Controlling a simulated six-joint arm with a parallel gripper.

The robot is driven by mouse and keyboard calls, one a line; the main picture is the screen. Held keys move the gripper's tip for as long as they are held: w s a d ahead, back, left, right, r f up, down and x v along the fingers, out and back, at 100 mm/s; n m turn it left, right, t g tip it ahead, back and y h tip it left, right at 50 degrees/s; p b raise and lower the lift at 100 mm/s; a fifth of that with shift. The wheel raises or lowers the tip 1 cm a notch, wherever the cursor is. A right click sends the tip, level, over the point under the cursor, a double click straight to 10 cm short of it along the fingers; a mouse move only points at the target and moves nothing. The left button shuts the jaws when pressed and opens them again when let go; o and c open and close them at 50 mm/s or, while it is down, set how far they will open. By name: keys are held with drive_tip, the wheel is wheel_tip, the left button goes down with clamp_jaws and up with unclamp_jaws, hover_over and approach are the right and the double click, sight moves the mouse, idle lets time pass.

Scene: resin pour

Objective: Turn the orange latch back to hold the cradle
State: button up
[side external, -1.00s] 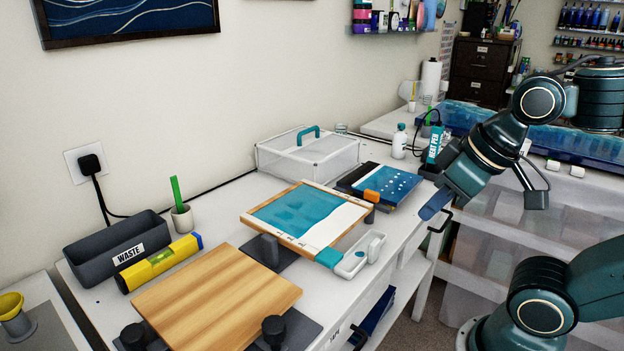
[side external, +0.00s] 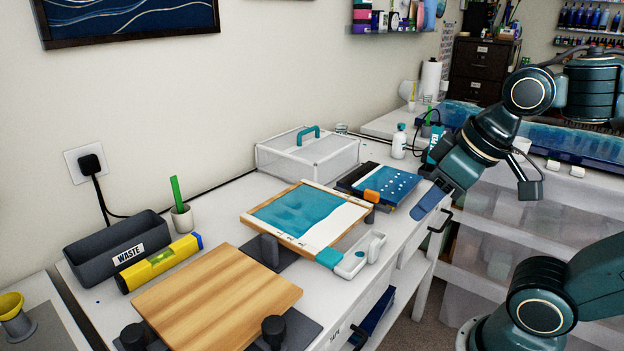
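The orange latch (side external: 372,196) shows as a small orange block at the back right corner of the tilted framed panel (side external: 292,212), beside a dark post. The panel has a teal and white surface and rests on a cradle that is mostly hidden beneath it; I cannot tell how the latch sits against the cradle. My gripper (side external: 425,207) is in the air to the right of the latch, apart from it, with its blue finger part pointing down and left. Its two fingertips cannot be told apart from this side.
A white tray (side external: 362,258) with a teal cloth lies at the panel's front right. A dark blue panel (side external: 395,185) lies behind the latch. A clear box (side external: 308,160) stands behind.

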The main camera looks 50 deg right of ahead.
drive_tip(key=w+d+r+g, duration=0.1)
drive_tip(key=w+d+r, duration=0.25)
drive_tip(key=w, duration=0.25)
drive_tip(key=g, duration=0.4)
hover_over(372, 191)
wheel_tip(372, 191, down, 4)
drive_tip(key=shift+f, duration=0.1)
wheel_tip(372, 191, down, 14)
drive_tip(key=shift+r, duration=0.15)
drive_tip(key=shift+c, duration=0.3)
clamp_jaws()
